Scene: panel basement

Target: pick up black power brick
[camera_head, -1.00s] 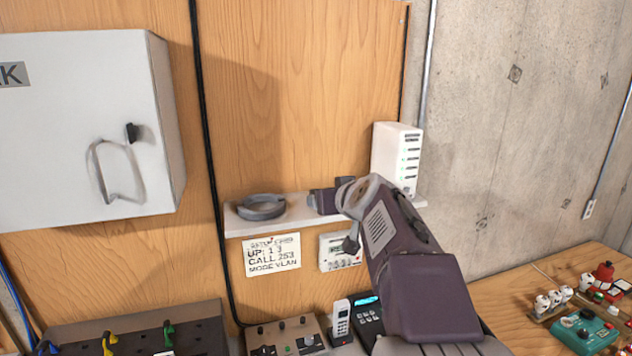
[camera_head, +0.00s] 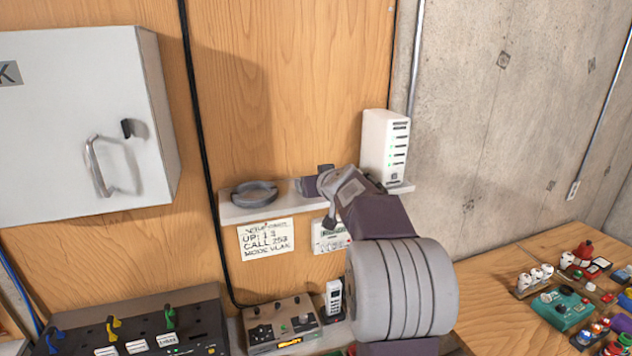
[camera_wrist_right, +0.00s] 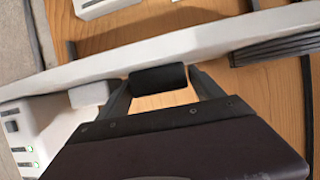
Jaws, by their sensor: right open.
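The black power brick (camera_wrist_right: 158,78) shows in the right wrist view as a dark rounded block at the edge of the white shelf (camera_wrist_right: 200,45). My right gripper (camera_wrist_right: 160,84) is open, with one finger on each side of the brick. I cannot tell whether the fingers touch it. In the head view my right arm reaches up to the shelf (camera_head: 240,213), and I cannot make out the brick there behind the wrist. My left gripper is not in view.
A white router (camera_head: 385,148) with green lights stands right of my wrist on the shelf. A grey ring-shaped object (camera_head: 254,196) lies to the left. A small grey block (camera_wrist_right: 90,94) is near the router. Consoles fill the bench below.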

